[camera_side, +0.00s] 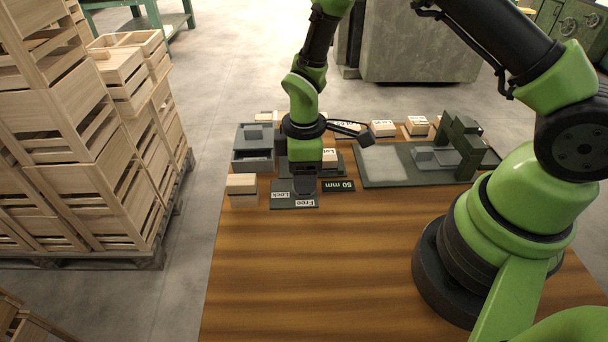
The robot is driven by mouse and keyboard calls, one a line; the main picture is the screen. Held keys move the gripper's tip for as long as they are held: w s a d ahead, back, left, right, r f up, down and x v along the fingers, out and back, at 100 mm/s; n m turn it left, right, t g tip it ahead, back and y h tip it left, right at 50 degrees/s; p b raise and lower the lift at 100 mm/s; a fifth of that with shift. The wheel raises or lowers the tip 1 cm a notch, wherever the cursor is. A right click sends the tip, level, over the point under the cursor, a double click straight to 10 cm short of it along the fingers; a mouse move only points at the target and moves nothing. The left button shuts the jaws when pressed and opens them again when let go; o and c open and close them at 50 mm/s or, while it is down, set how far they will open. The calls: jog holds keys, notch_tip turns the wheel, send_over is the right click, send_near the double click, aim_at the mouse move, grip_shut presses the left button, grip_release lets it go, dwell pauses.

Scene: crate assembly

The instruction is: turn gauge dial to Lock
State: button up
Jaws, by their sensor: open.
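The gauge's dark plate (281,184) lies on the wooden table, with a white "Lock" label (281,195) on its left and a white "Free" label (305,203) along its front edge. My gripper (305,193) points down over this plate, close above it, and is open. The dial itself is hidden behind or under my gripper, so its pointing direction cannot be told. Whether the fingers touch the dial is also not visible.
A dark open tray (253,166) stands behind left, and light wooden blocks (242,189) sit left of the plate. A dark fixture with an arch (458,145) stands at the right on a base plate. Several labelled blocks line the back. The table's front (310,280) is clear.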

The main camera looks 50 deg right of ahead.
jog(key=shift+f, duration=0.9)
jog(key=c, duration=0.6)
jog(key=shift+c, duration=0.2)
jog(key=shift+m, duration=0.3)
jog(key=m, duration=1.3)
